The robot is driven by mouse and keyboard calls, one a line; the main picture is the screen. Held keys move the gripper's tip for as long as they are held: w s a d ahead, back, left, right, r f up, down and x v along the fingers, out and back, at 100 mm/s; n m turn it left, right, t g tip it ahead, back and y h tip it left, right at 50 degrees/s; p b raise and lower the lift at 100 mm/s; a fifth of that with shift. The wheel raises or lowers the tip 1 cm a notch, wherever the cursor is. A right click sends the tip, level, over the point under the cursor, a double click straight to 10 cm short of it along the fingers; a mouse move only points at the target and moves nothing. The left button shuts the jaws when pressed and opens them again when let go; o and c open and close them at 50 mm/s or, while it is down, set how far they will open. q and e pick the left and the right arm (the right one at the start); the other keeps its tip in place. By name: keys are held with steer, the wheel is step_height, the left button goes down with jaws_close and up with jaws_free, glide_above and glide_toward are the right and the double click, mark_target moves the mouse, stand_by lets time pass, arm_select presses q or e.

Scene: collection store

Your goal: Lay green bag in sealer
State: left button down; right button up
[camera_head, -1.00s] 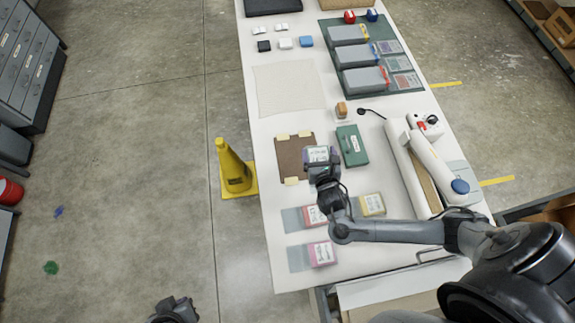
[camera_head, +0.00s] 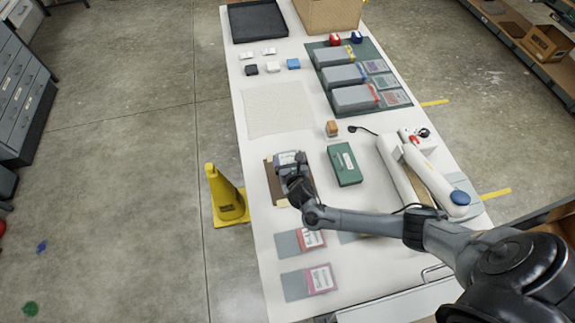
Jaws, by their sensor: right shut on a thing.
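My right gripper (camera_head: 290,165) is shut on a small grey bag (camera_head: 286,157) with a pale label. It holds the bag above or on the brown board (camera_head: 275,183); the exact height is hard to tell. The gripper hides part of the bag, and its green marking is hard to make out now. The sealer (camera_head: 430,175), a long white device with a blue knob and a red part, stands to the right, beyond a green box. Its two long white bars look apart. My left gripper is not in view.
A green box (camera_head: 345,164) lies between board and sealer. A red-labelled bag (camera_head: 298,242) and a pink-labelled bag (camera_head: 308,281) lie in front. My right arm covers most of another bag. Grey boxes (camera_head: 355,98) stand on a green mat behind. A pale cloth (camera_head: 278,108) lies flat.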

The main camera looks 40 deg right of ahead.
steer(key=shift+w+d+f, duration=0.1)
steer(key=shift+w+f, duration=0.2)
steer(key=shift+w, duration=0.05)
step_height(320, 180, down, 4)
steer(key=shift+r+b, duration=0.2)
steer(key=shift+b, duration=0.2)
steer(key=shift+f, duration=0.15)
steer(key=o, duration=0.8)
steer(key=shift+f, duration=0.15)
